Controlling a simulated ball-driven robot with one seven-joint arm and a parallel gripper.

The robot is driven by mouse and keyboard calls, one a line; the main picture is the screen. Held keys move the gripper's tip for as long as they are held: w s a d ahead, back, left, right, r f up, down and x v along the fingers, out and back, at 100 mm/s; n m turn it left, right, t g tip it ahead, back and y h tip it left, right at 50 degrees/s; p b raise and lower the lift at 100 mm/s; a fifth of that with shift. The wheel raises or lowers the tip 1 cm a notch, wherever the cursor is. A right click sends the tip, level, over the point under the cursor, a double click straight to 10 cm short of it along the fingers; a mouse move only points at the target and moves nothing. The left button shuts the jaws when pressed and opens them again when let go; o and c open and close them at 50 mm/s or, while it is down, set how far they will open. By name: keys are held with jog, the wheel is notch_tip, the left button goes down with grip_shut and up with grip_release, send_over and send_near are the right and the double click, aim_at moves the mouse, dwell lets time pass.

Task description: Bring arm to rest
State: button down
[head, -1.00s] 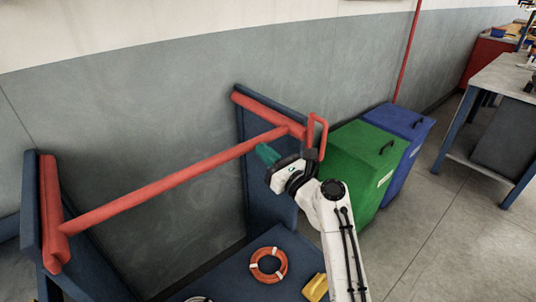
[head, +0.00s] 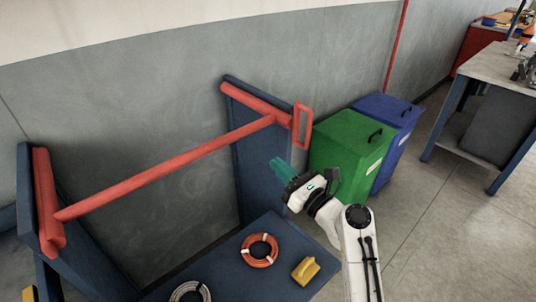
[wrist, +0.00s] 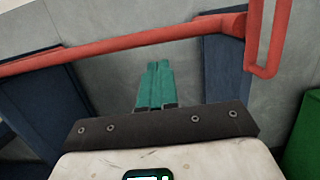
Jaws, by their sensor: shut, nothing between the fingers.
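My gripper (head: 279,165) has teal fingers and a white wrist. In the head view it hangs in the air in front of the right blue post (head: 258,150) of the net stand, left of the green bin. In the wrist view my gripper (wrist: 156,72) points toward the grey wall, its two fingers side by side and shut with nothing between them. The red bar (head: 165,180) of the stand crosses beyond the fingertips in the wrist view. My white arm reaches up from the lower right of the head view.
A red handle (head: 302,126) sits at the bar's right end. A green bin (head: 345,148) and a blue bin (head: 397,125) stand right. The blue shelf (head: 215,262) holds an orange ring (head: 259,250), a yellow block (head: 306,270) and a grey coil (head: 190,291). Open floor lies right.

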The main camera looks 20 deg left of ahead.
jog(key=shift+v, duration=1.65)
jog(key=s+d+f+n+g+h, duration=0.5)
jog(key=s+d+f+n+h, duration=0.4)
jog(key=s+d+f+n, duration=0.9)
jog(key=s+d+f+n+g+h, duration=0.1)
jog(key=s+d+n+g+h, duration=0.1)
jog(key=s+d, duration=0.7)
jog(key=s+d+f+n+g+h, duration=0.2)
jog(key=s+d+h, duration=0.4)
jog(key=s+d, duration=0.4)
jog(key=s+n, duration=0.1)
jog(key=s, duration=0.2)
jog(key=shift+s+n+h+p, duration=0.3)
jog(key=shift+s+n, duration=0.05)
jog(key=shift+n, duration=0.05)
jog(key=shift+f, duration=0.15)
